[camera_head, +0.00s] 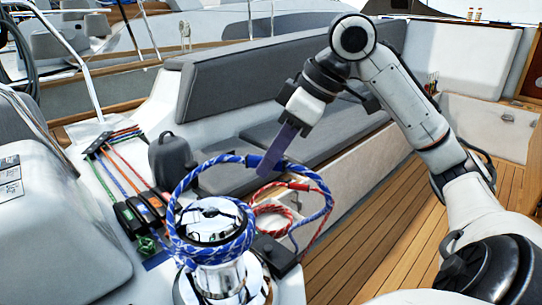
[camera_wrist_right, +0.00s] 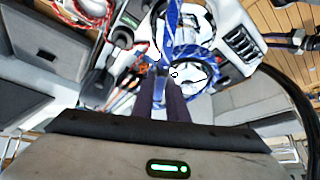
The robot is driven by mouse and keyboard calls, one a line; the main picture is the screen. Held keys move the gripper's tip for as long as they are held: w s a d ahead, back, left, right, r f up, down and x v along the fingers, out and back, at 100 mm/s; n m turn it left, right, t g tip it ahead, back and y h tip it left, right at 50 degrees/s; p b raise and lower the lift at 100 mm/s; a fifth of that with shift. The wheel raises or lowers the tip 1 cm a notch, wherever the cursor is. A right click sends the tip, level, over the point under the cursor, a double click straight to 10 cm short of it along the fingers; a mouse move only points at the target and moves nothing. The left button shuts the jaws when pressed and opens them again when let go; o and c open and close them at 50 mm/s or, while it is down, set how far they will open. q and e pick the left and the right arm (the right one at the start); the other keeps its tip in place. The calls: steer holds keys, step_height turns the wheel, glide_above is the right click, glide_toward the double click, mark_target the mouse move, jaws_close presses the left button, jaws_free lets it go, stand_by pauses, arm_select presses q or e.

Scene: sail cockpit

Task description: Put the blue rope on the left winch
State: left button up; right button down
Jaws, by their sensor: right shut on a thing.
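The chrome winch (camera_head: 222,278) stands at the bottom left of the head view, and its top also shows in the wrist view (camera_wrist_right: 191,76). The blue rope (camera_head: 176,200) lies around the upper part of the winch. A loop of it rises on the left, crosses to my right gripper (camera_head: 268,163) above and behind the winch, then drops on the right. My right gripper's dark purple fingers (camera_wrist_right: 162,76) are shut on the rope. The fingers hide part of the held stretch. My left gripper is not in view.
A red rope coil (camera_head: 272,215) lies right of the winch. Rope clutches (camera_head: 128,215) with coloured lines and a grey bag (camera_head: 176,160) are to the left. Grey cushions (camera_head: 290,130) line the bench behind. The wooden floor (camera_head: 375,225) on the right is clear.

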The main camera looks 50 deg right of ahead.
mark_target(273, 170)
steer(key=shift+f+b, duration=1.2)
steer(key=shift+f, duration=0.4)
arm_select(q)
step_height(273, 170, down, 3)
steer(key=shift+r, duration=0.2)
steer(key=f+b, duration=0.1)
steer(key=b, duration=0.1)
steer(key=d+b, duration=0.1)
steer(key=b, duration=0.1)
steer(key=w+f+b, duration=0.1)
steer(key=b, duration=0.2)
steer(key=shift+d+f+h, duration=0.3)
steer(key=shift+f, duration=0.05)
arm_select(e)
step_height(273, 170, down, 8)
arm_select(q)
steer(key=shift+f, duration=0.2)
arm_select(e)
steer(key=shift+f, duration=0.25)
steer(key=shift+a, duration=0.1)
